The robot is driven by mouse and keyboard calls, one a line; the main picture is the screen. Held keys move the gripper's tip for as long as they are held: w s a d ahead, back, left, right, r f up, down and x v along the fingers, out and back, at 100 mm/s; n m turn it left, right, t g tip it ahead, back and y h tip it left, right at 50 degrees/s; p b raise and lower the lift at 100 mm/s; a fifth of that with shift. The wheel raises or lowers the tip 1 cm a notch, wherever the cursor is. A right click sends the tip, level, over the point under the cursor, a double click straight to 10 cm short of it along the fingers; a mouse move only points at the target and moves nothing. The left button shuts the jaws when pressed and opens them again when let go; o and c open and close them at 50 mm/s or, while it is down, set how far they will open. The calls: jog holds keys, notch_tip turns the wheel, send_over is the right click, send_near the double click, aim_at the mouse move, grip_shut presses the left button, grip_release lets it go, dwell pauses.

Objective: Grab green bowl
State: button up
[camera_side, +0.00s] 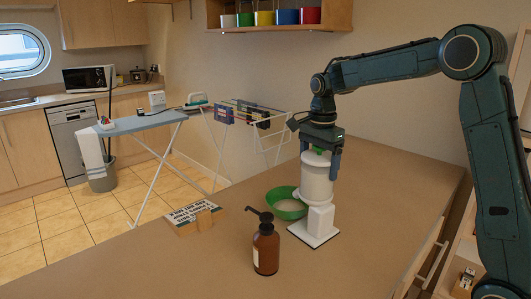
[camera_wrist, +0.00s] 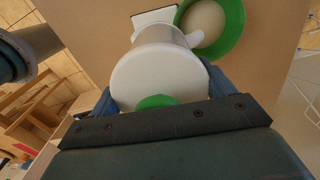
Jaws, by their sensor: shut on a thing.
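The green bowl (camera_side: 290,214) sits on the counter, left of and partly behind a white appliance. Its inside looks pale, and it also shows at the top of the wrist view (camera_wrist: 237,38). The white appliance (camera_side: 317,185) has an upright cylinder with a green knob on top, above a white block and a flat white base. My gripper (camera_side: 320,165) points down over this cylinder, with one finger on each side of it. In the wrist view my gripper (camera_wrist: 160,88) is shut on the white cylinder, not on the bowl. The bowl is apart from my fingers.
A brown pump bottle (camera_side: 266,248) stands on the counter in front of the bowl. A printed block or sign (camera_side: 192,218) lies at the counter's left edge. The counter right of the appliance is clear. A shelf with coloured pots (camera_side: 283,17) hangs above.

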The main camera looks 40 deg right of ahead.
jog(key=shift+s+r, duration=0.9)
jog(key=shift+r, duration=0.05)
jog(key=s+r, duration=0.6)
jog(key=s, duration=0.6)
jog(key=s+f+n, duration=0.1)
jog(key=s+f, duration=0.5)
jog(key=shift+d, duration=0.45)
jog(key=shift+w+f, duration=0.1)
jog(key=w, duration=1.4)
